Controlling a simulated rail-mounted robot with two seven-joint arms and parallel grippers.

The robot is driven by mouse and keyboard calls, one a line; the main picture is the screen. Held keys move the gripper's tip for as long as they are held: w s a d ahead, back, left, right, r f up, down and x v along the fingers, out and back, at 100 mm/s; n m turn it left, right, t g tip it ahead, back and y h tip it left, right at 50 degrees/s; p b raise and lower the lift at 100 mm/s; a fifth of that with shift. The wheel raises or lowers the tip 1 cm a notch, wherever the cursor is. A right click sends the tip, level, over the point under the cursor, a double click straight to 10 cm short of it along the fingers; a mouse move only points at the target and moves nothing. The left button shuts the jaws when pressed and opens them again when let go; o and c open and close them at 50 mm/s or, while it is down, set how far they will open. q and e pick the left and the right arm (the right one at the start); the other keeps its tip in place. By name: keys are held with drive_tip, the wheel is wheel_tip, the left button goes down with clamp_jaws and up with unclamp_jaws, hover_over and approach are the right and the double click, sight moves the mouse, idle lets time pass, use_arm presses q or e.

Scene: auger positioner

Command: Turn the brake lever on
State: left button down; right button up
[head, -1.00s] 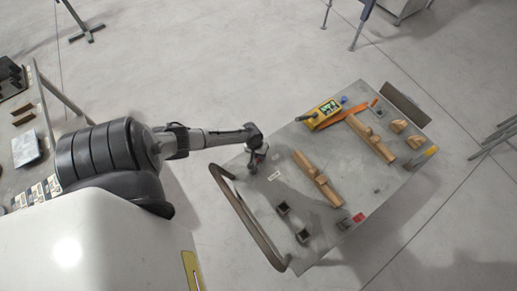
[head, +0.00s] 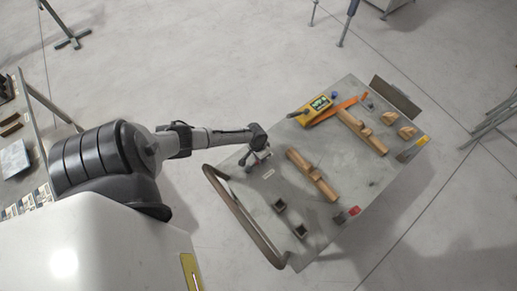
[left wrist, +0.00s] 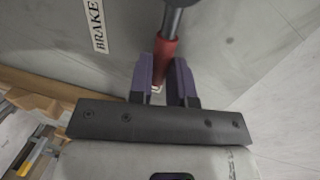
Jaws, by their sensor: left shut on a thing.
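The brake lever (left wrist: 167,52) has a red grip on a dark metal shaft, seen at the top middle of the left wrist view. My left gripper (left wrist: 164,76) is shut on the red grip, one purple-grey finger on each side. A white label reading BRAKE (left wrist: 97,25) lies on the grey surface left of the lever. In the head view, my left gripper (head: 252,162) is over the near left corner of the cart's tabletop (head: 245,192), close to the small label (head: 268,174). The lever's base is hidden or too small to make out. My right gripper is out of view.
A curved push handle (head: 241,222) runs along the cart's near left edge. A wooden piece (head: 313,176), a second wooden bar (head: 361,131), a yellow device (head: 315,110) and dark square sockets (head: 279,205) sit on the top.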

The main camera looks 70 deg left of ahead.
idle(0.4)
use_arm(q)
drive_tip(key=c, duration=1.1)
unclamp_jaws()
drive_tip(key=shift+d, duration=0.1)
drive_tip(key=shift+o, duration=0.2)
drive_tip(key=shift+r, duration=0.1)
drive_tip(key=shift+r, duration=0.25)
wheel_tip(320, 180, up, 13)
drive_tip(key=a+p, duration=0.2)
drive_tip(key=shift+s+a+p, duration=0.3)
drive_tip(key=shift+s, duration=0.05)
drive_tip(key=shift+f+m, duration=0.1)
drive_tip(key=shift+m, duration=0.2)
